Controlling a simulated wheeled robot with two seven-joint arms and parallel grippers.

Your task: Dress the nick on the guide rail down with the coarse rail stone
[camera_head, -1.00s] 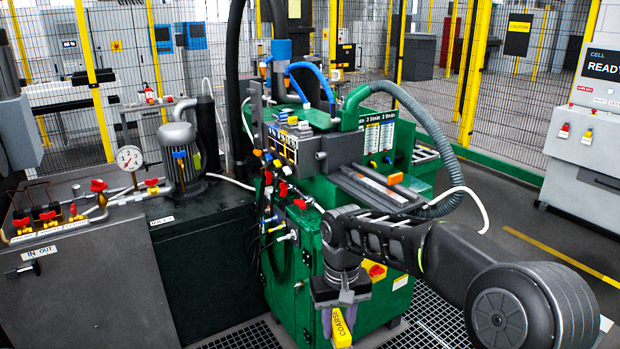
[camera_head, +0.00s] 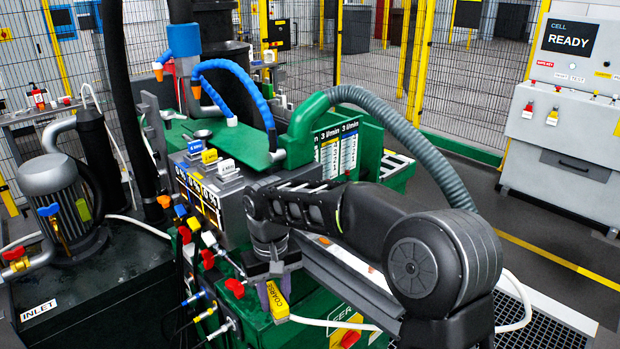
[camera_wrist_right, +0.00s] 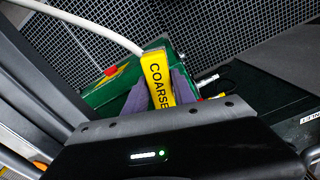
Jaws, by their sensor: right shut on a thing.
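My right gripper (camera_head: 272,292) is shut on the coarse rail stone (camera_head: 278,301), a yellow block marked COARSE. In the right wrist view the stone (camera_wrist_right: 158,78) stands between the purple finger pads. In the head view it hangs below the wrist, in front of the green machine. A long grey rail-like part (camera_head: 345,268) runs behind and below my right forearm, partly covered by it; I cannot tell surely that it is the guide rail. No nick can be made out. Whether the stone touches anything is unclear. My left gripper is not in view.
The green machine (camera_head: 300,150) carries a grey hose (camera_head: 415,140), blue hoses (camera_head: 240,90) and coloured valve knobs (camera_head: 208,258) close left of the gripper. A motor (camera_head: 58,200) stands left. Floor to the right is open.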

